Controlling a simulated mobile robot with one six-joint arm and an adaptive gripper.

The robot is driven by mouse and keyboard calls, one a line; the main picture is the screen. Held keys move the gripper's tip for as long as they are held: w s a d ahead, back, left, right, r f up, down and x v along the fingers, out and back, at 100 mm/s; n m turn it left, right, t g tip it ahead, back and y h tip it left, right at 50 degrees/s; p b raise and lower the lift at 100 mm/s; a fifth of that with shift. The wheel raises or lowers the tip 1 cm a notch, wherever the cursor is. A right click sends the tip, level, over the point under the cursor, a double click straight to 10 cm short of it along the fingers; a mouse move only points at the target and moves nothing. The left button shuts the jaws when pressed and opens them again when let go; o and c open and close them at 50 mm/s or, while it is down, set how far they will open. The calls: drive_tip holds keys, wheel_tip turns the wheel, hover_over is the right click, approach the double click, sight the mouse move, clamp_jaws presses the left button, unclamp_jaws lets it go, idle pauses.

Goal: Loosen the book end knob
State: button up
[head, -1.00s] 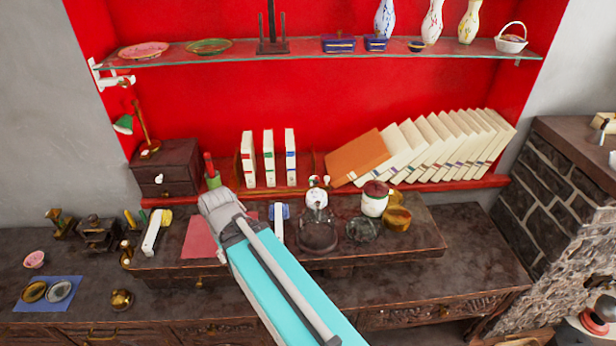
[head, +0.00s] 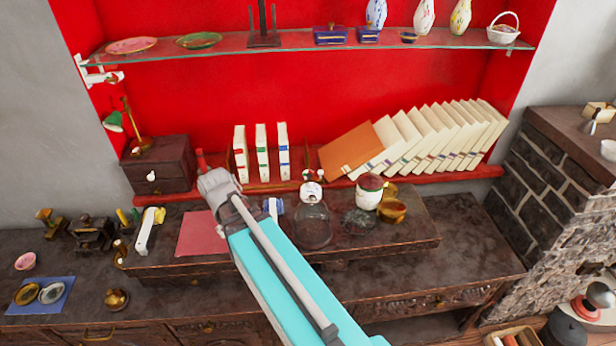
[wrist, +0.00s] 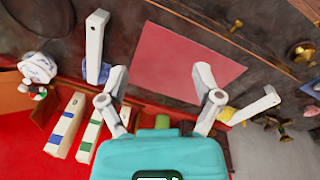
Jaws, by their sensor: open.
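My gripper (wrist: 160,75) is open, with nothing between its fingers in the wrist view. In the head view my arm hides its fingers, and its end is over the table in front of the red shelf. Three upright white books (head: 262,153) stand on the shelf, also seen at the lower left of the wrist view (wrist: 66,126). Dark book ends (head: 229,160) stand at their sides. A small pale knob-like piece (head: 320,176) shows low at their right; I cannot tell for sure that it is the book end knob.
A row of leaning books (head: 430,140) fills the shelf's right. A small drawer chest (head: 158,166) stands left. A glass dome (head: 314,226), a jar (head: 369,190) and a red sheet (head: 203,232) are on the raised table. A glass shelf (head: 300,43) runs above.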

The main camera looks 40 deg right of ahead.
drive_tip(key=w+d+m+h, duration=0.15)
drive_tip(key=w+d, duration=0.25)
drive_tip(key=d, duration=0.4)
drive_tip(key=w+d+m+h, duration=0.1)
drive_tip(key=w+d+h, duration=0.1)
drive_tip(key=w+d, duration=0.45)
drive_tip(key=m+h, duration=0.2)
approach(308, 177)
drive_tip(key=s+v, duration=0.1)
drive_tip(key=v, duration=0.4)
drive_tip(key=shift+t+b, duration=0.35)
drive_tip(key=shift+t, duration=0.05)
drive_tip(key=shift+d+f, duration=0.15)
drive_tip(key=shift+f, duration=0.1)
drive_tip(key=b+x, duration=1.1)
drive_tip(key=x, duration=0.2)
drive_tip(key=shift+w+d+f, duration=0.1)
drive_tip(key=c, duration=1.1)
drive_tip(key=shift+c, duration=0.2)
